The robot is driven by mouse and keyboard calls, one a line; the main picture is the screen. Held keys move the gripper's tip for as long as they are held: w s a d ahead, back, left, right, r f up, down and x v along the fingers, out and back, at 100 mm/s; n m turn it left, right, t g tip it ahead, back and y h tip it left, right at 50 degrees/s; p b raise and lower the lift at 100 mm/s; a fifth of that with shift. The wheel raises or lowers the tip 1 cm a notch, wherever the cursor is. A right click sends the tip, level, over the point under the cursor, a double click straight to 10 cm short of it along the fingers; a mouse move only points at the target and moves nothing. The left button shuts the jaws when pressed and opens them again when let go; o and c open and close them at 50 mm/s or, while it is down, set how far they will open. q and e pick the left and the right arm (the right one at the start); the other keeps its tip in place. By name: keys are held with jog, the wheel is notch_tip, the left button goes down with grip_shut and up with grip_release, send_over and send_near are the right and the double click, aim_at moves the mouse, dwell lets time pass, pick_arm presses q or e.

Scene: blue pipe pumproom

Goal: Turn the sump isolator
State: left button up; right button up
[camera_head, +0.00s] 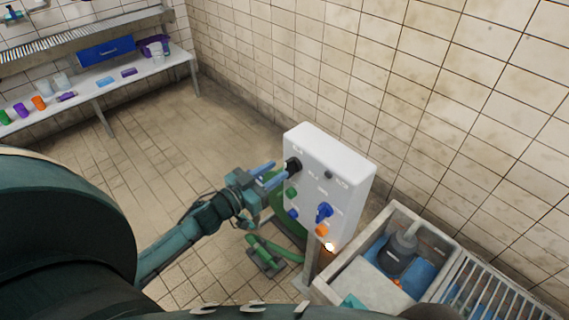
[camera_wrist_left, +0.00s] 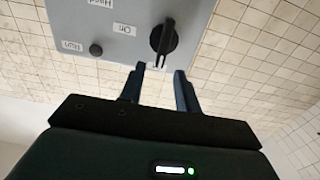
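A white control box (camera_head: 341,170) stands at the centre right of the head view; its grey face (camera_wrist_left: 75,25) fills the top of the left wrist view. A black rotary knob (camera_head: 293,165) sits at its upper left. In the left wrist view the knob (camera_wrist_left: 165,38) has a raised bar, and an upside-down "On" label is beside it. My left gripper (camera_head: 268,174) is open and points at the knob. Its blue fingers (camera_wrist_left: 161,76) are apart, with the bar's end close to the gap between the tips. I cannot tell if they touch. My right gripper is not in view.
A sump pit (camera_head: 350,265) with a pump (camera_head: 399,255) lies to the right. A bench (camera_head: 150,67) stands far left.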

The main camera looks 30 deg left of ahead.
aim_at(286, 165)
pick_arm(q)
jog(key=shift+x, duration=2.1)
jog(key=shift+c, duration=0.2)
grip_shut()
